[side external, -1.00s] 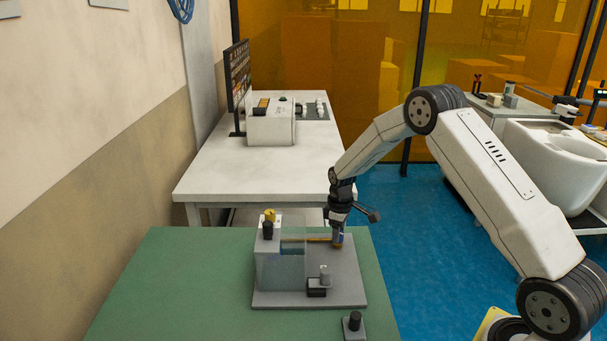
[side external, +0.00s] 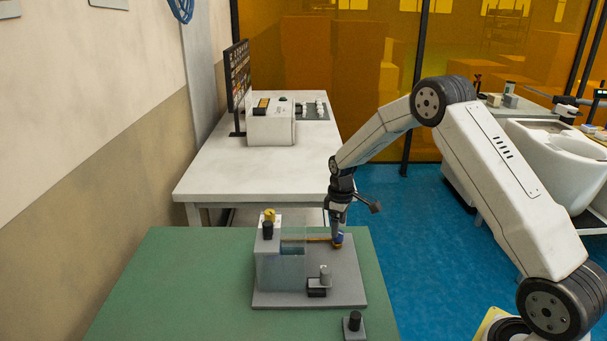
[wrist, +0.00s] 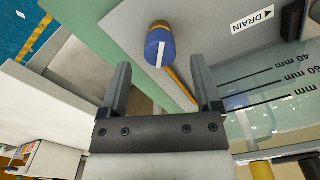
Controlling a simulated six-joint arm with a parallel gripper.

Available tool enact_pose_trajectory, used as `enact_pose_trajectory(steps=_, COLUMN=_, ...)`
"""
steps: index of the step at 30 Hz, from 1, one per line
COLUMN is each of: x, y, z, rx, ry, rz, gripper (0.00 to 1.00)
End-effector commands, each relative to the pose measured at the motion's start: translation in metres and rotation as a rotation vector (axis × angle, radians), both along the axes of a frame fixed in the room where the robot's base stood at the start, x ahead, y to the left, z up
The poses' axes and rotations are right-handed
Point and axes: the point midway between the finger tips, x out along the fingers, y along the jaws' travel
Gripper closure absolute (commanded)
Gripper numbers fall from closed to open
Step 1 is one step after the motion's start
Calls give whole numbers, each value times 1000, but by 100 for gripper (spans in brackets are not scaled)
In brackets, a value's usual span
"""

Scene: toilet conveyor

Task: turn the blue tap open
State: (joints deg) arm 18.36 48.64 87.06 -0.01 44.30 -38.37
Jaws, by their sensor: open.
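The blue tap (wrist: 160,48) is a round blue knob with a white stripe. In the wrist view it lies just beyond my fingertips, near the middle of the gap between them, on a brass pipe. My gripper (wrist: 161,72) is open and empty, with one finger on each side. In the side external view the tap (side external: 338,239) sits at the right of the grey base plate (side external: 351,271), at the end of the brass pipe. My gripper (side external: 338,226) is directly above it. I cannot tell whether the fingers touch the tap.
A clear tank (side external: 281,271) with a level scale stands left of the tap, with a yellow knob (side external: 269,215) on top. A small black and grey fitting (side external: 320,285) stands on the plate's front. A label reading DRAIN (wrist: 252,20) lies near the tap. The green table (side external: 170,290) is clear on the left.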

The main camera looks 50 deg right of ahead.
Motion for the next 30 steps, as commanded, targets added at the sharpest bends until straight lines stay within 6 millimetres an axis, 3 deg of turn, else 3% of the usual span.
enact_pose_trajectory(steps=6, x=0, y=0, z=30, rx=0, ry=-2, rz=0, gripper=18)
enact_pose_trajectory(steps=12, x=0, y=0, z=46, rx=0, ry=0, rz=0, gripper=18)
enact_pose_trajectory(steps=30, x=0, y=0, z=49, rx=0, ry=0, rz=0, gripper=18)
